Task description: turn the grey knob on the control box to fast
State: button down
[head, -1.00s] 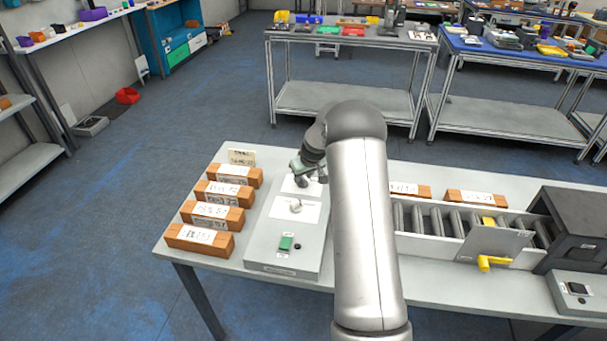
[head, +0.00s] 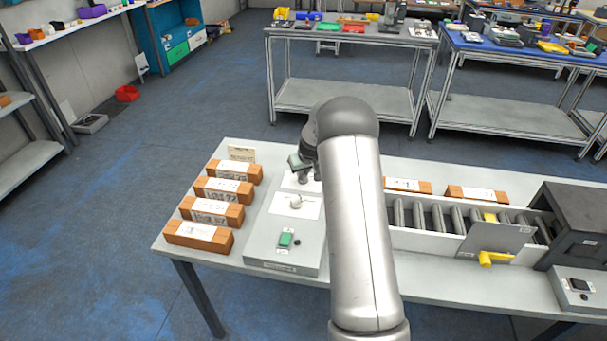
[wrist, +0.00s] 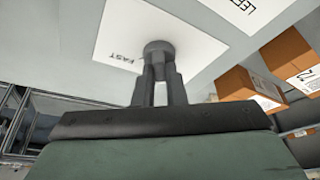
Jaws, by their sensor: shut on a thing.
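The grey control box (head: 262,250) stands on the table with white label plates on its top. In the wrist view, the round grey knob (wrist: 158,48) sits on a white plate (wrist: 185,30) with the word FAST printed to the left of the knob. My gripper (wrist: 159,78) is shut on this grey knob, with both fingers against it. In the head view, my gripper (head: 308,177) is at the far end of the box, and my arm partly hides it and the knob. Which way the knob points is not clear.
A second, pale knob (head: 296,200) and a green button (head: 286,239) are on the box nearer the front. Several labelled wooden blocks (head: 198,235) line its left side. A roller conveyor (head: 425,222) with a yellow handle (head: 495,258) is at right.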

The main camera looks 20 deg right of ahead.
jog(key=shift+a+f+m+h+b, duration=0.1)
jog(key=shift+m+h+b, duration=0.15)
jog(key=shift+m+b, duration=0.3)
jog(key=shift+a+f+m+h+b, duration=0.1)
jog(key=shift+m+h+b, duration=0.25)
jog(key=shift+m, duration=0.3)
jog(key=m+h+b, duration=0.1)
jog(key=m+b, duration=0.1)
jog(key=m, duration=0.2)
jog(key=shift+w+r+g, duration=0.1)
jog(key=shift+g, duration=0.3)
jog(key=m+g+h, duration=0.1)
jog(key=m, duration=0.3)
jog(key=shift+b, duration=0.4)
jog(key=shift+w+r+m+g+h, duration=0.1)
jog(key=shift+m+g+h, duration=0.2)
jog(key=shift+m, duration=0.8)
jog(key=shift+m+g+h, duration=0.2)
jog(key=shift+m+g, duration=0.2)
jog(key=shift+m, duration=0.7)
jog(key=c, duration=1.5)
grip_release()
